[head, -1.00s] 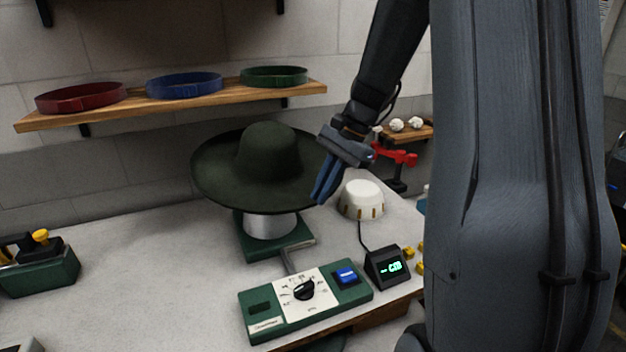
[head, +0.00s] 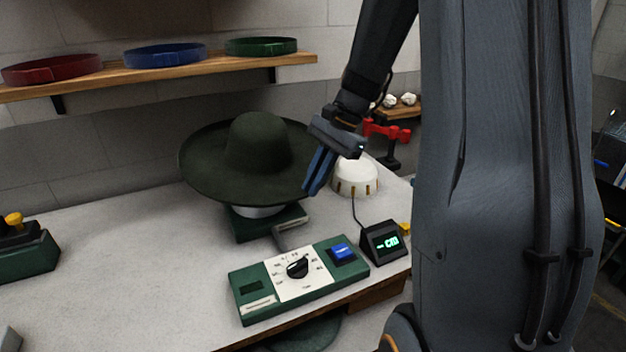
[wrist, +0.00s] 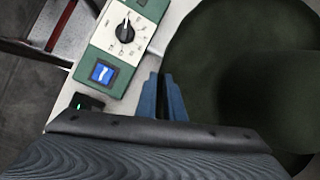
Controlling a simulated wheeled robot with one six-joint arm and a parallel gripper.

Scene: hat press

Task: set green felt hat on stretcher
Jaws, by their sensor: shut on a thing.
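The green felt hat (head: 258,145) is upright, its domed crown up and its wide brim spread flat. My gripper (head: 312,188) is shut on the right edge of the brim. In the wrist view my blue fingers (wrist: 162,82) meet at the left edge of the brim, and the hat (wrist: 210,55) fills the right side. The stretcher (head: 258,212) is a silvery cylinder on a green base under the hat. Only a low band of the cylinder shows below the brim. The hat hides its top, so I cannot tell how far the crown sits over it.
A green control box (head: 298,278) with a dial and blue button stands in front of the stretcher. A small display (head: 382,242) and a white dome (head: 356,178) are to the right. A shelf (head: 190,75) holds red, blue and green bands. The table's left middle is clear.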

